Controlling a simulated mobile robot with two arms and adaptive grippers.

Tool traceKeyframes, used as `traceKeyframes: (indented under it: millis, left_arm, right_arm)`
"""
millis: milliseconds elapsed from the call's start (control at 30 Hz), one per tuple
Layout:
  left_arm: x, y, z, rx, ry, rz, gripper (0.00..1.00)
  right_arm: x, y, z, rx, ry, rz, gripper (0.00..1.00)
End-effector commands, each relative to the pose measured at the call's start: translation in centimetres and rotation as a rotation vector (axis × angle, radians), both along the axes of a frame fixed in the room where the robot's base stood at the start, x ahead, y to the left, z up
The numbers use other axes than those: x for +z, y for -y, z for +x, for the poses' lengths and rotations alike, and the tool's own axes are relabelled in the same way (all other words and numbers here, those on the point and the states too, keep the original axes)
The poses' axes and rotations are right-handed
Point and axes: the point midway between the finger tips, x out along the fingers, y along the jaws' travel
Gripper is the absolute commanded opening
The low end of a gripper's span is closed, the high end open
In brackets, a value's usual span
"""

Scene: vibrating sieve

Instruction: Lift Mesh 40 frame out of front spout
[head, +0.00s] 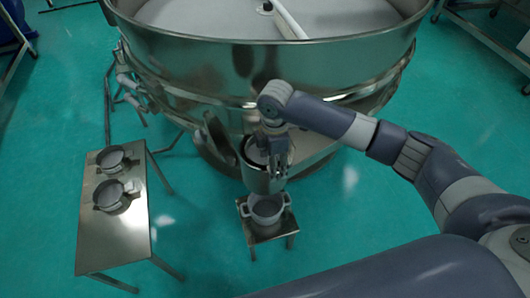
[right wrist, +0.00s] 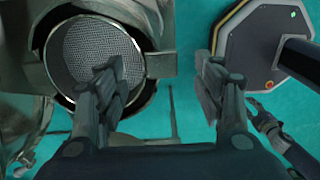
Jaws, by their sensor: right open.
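The front spout (head: 262,182) is a metal cylinder below the sieve's front. A round grey mesh frame (right wrist: 85,48) sits inside the spout's ring, facing up; its label cannot be read. It shows only partly in the head view (head: 256,151). My right gripper (head: 278,168) is at the spout's right side, fingers pointing down. In the right wrist view the right gripper (right wrist: 160,85) is open and empty. Its left finger overlaps the lower right of the mesh; its right finger is over the floor. What looks like my left gripper (right wrist: 264,118) is small and dark at the right.
The large round sieve (head: 215,60) fills the top. A small stand with a two-handled pot (head: 267,208) is below the spout. A steel table (head: 112,238) at left holds two small pans (head: 112,195). Green floor (head: 200,240) is free between them.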

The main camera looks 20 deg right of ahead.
Motion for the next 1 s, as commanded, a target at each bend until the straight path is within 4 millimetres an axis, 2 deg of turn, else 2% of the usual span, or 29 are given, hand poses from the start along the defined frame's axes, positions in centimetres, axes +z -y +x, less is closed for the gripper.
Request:
traceKeyframes:
  millis: [233,533,567,767,1000]
  left_arm:
    - [0.5,-0.1,-0.1,0.001,-0.001,0.002,0.4]
    - [0.5,-0.2,-0.1,0.0,-0.002,0.002,0.4]
    - [0.5,-0.2,-0.1,0.0,-0.002,0.002,0.4]
    - [0.5,-0.2,-0.1,0.0,-0.002,0.002,0.4]
    - [0.5,-0.2,-0.1,-0.001,-0.002,0.002,0.4]
  right_arm:
    - [-3.6,0.2,0.1,0.0,-0.003,-0.002,0.62]
    - [-4.1,0.2,0.2,0.0,0.0,-0.001,0.62]
    - [-4.1,0.1,0.2,0.0,0.0,-0.001,0.58]
    - [-4.1,0.1,0.1,0.0,0.0,-0.001,0.12]
    - [-4.1,0.1,0.2,0.0,0.0,0.0,0.1]
